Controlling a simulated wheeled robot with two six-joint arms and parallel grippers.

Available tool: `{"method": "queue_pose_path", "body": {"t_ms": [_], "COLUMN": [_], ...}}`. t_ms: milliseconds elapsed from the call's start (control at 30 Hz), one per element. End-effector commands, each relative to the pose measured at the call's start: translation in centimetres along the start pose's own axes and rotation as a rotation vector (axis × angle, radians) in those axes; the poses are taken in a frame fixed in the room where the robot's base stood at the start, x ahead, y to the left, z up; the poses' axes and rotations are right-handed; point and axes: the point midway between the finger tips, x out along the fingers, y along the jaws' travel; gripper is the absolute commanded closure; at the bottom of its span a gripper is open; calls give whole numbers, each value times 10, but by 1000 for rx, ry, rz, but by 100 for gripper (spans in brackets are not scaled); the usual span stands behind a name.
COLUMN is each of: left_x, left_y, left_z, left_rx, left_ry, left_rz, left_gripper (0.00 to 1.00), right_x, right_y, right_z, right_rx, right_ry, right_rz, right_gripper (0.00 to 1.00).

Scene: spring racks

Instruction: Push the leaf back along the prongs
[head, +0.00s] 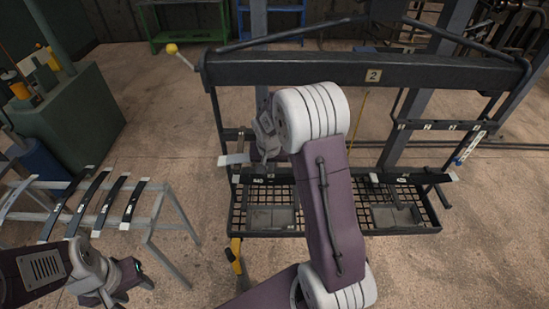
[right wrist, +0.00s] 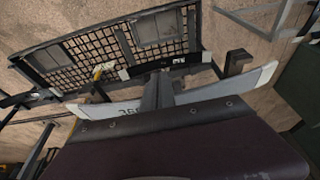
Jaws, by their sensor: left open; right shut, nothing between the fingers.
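A leaf with a pale grey end (head: 237,159) lies crosswise at the rack, left of and behind my right arm, which hides much of it in the head view. In the right wrist view the leaf (right wrist: 228,83) spans the picture with pale ends and a partly hidden number. My right gripper (head: 265,158) points down beside the leaf, shut and empty; I cannot tell whether it touches. It also shows in the right wrist view (right wrist: 157,92). Dark prongs (right wrist: 237,62) stick out near the leaf. My left gripper (head: 140,277) is open and empty at lower left.
A dark rack beam (head: 290,70) bears a number 2 plate. A mesh shelf (head: 335,217) with a dark labelled bar (head: 340,178) along it stands below. Several dark leaves (head: 95,205) lie on a grey stand (head: 165,225) at left. Floor between stand and rack is clear.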

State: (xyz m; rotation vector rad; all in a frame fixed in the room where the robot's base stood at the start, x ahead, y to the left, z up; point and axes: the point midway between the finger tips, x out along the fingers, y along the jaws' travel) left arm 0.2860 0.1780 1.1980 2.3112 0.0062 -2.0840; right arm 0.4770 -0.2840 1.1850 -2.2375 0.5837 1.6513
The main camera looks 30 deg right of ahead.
Motion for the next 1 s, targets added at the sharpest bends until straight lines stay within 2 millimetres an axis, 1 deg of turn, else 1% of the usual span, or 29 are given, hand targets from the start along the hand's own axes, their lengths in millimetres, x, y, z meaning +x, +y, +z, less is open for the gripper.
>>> {"method": "queue_pose_path", "body": {"t_ms": [1000], "left_x": [-18], "left_y": [0], "left_z": [-2], "left_rx": [0], "left_ry": [0], "left_rz": [0], "left_gripper": [53], "right_x": [11], "right_y": [0], "right_z": [-40], "right_rx": [0], "right_ry": [2], "right_rz": [-1], "right_gripper": [100]}}
